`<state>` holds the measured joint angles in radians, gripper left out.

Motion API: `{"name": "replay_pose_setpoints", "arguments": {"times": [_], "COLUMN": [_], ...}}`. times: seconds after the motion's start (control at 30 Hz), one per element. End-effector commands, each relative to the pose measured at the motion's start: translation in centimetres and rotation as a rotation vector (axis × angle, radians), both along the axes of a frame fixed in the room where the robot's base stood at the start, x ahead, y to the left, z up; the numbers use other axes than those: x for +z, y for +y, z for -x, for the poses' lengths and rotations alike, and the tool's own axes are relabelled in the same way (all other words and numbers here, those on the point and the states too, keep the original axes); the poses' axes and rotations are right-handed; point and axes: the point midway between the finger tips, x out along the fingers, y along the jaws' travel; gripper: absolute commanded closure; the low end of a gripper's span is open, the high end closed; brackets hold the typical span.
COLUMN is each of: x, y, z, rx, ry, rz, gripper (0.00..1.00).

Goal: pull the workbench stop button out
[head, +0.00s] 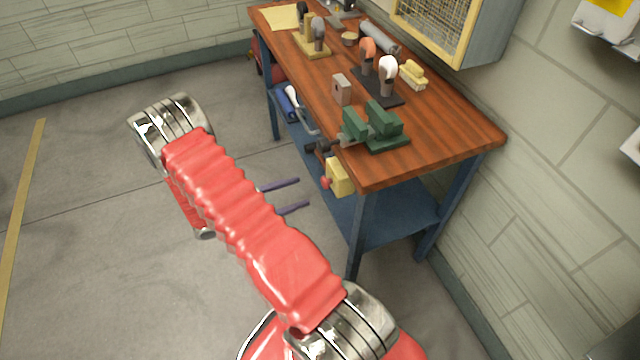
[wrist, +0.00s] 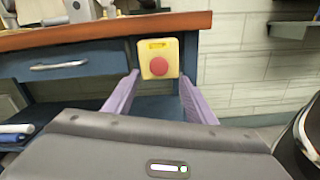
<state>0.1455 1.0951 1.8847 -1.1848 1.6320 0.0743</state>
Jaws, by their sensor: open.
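The stop button (wrist: 159,66) is a red round knob on a yellow box (wrist: 158,47) fixed to the front of the workbench, under its wooden top. In the head view the red button (head: 326,183) juts from the yellow box (head: 341,174) near the bench's near corner. My gripper (wrist: 158,84) is open, with its two purple fingers pointing at the box. In the wrist view the button shows between and slightly above the fingertips. In the head view the fingers (head: 304,193) end short of the button, with a gap. Nothing is between them.
The workbench (head: 440,125) has a wooden top and blue frame. A green vise (head: 372,126) stands above the yellow box, its dark handle end (head: 318,146) overhanging the edge. A drawer handle (wrist: 58,66) is left of the box. The floor (head: 120,260) in front is clear.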

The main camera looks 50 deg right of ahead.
Motion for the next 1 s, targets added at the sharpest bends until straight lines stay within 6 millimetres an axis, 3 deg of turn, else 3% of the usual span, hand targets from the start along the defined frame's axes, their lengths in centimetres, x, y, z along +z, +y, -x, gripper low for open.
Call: {"name": "replay_pose_setpoints", "arguments": {"times": [0.5,0.93,1.0], "x": [0.0,0.0,0.0], "y": [-6.2,-6.9,-6.9], "z": [3.7,4.1,4.1], "rx": [-0.002,0.0,0.0], "ry": [0.0,-0.001,-0.001], "rz": [0.0,0.001,0.001], "gripper": [0.49,0.49,0.54]}}
